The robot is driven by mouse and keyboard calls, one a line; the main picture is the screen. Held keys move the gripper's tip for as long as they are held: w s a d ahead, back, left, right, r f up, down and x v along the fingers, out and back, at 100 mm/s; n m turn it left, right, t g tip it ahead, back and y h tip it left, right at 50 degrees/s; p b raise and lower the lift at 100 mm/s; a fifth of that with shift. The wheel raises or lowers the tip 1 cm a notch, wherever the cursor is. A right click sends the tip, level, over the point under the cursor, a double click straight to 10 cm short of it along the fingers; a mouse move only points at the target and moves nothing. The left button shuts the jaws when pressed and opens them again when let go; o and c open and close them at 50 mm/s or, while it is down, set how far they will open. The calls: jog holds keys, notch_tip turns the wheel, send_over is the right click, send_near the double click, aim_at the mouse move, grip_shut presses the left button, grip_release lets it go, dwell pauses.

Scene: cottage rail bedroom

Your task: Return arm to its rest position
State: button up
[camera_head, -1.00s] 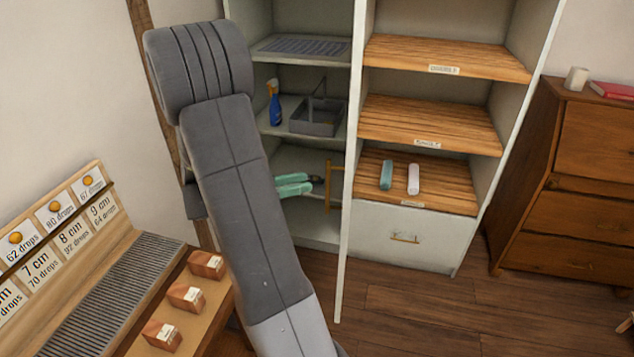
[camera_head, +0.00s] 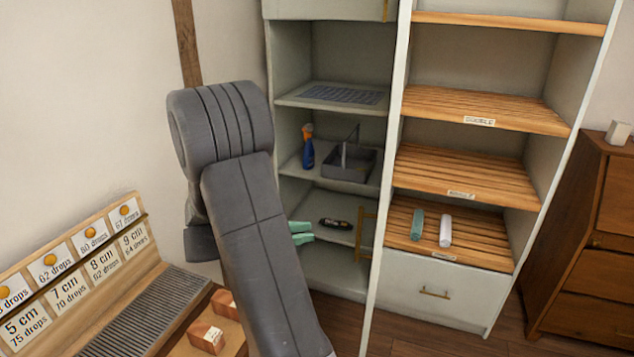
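My grey arm (camera_head: 262,255) rises from the bottom middle of the head view and bends over at its top, in front of the wall and the left edge of the cabinet. The two green fingertips of my gripper (camera_head: 302,233) show just past the arm's right side, at the lower cabinet shelf. They look slightly apart, with nothing seen between them. The rest of the gripper is hidden behind the arm. A small dark object (camera_head: 335,223) lies on that shelf, to the right of the fingertips and apart from them.
A card rack (camera_head: 95,270) stands lower left, a dresser (camera_head: 590,250) right.

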jog(key=p+x, duration=0.2)
jog(key=x, duration=1.1)
jog(key=shift+s+d, duration=0.1)
jog(key=shift+d, duration=0.05)
